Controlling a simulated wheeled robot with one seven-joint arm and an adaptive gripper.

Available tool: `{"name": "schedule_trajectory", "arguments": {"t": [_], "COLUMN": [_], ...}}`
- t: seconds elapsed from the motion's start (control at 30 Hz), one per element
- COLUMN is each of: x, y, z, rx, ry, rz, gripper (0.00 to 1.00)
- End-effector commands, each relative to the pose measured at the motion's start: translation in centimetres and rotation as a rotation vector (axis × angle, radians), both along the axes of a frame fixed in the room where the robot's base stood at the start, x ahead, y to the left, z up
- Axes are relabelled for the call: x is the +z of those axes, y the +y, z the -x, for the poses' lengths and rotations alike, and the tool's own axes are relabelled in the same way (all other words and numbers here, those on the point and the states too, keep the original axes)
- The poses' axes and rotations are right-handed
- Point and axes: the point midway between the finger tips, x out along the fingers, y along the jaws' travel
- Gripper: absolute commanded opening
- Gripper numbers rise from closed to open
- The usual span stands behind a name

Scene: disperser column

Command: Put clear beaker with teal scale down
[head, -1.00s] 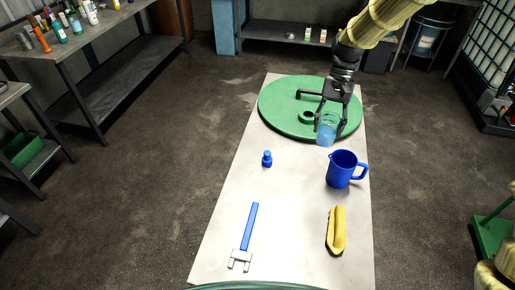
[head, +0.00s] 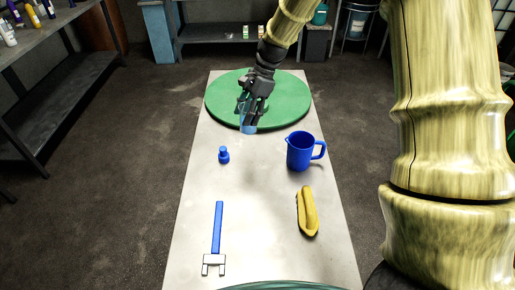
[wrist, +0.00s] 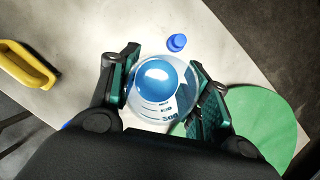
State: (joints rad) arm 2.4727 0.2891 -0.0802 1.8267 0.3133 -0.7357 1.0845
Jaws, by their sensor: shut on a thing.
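The clear beaker with a teal scale (head: 248,127) is held between the fingers of my gripper (head: 252,112), near the front edge of the green round disc. In the wrist view the beaker (wrist: 151,108) sits between both finger pads (wrist: 163,85), its printed scale facing the camera and something blue inside. Its base appears over the pale table (head: 190,215), but I cannot tell whether it touches. My gripper is shut on the beaker, with the fingers partly overlapping it in the head view.
The green disc (head: 290,92) covers the table's far end. A blue jug (head: 300,152) stands right of the beaker, a small blue bottle (head: 224,155) to its left.

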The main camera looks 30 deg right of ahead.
Motion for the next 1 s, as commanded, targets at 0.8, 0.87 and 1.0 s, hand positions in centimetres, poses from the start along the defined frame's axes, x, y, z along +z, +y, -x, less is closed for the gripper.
{"name": "schedule_trajectory", "arguments": {"t": [0.8,0.87,1.0], "x": [-10.1,-10.7,-11.4], "y": [-10.8,-10.8,-10.8], "z": [0.7,0.7,0.7], "rx": [-0.850,-0.849,-0.848], "ry": [0.003,0.002,0.001], "rz": [-0.001,-0.002,-0.001], "gripper": [0.21,0.21,0.21]}}
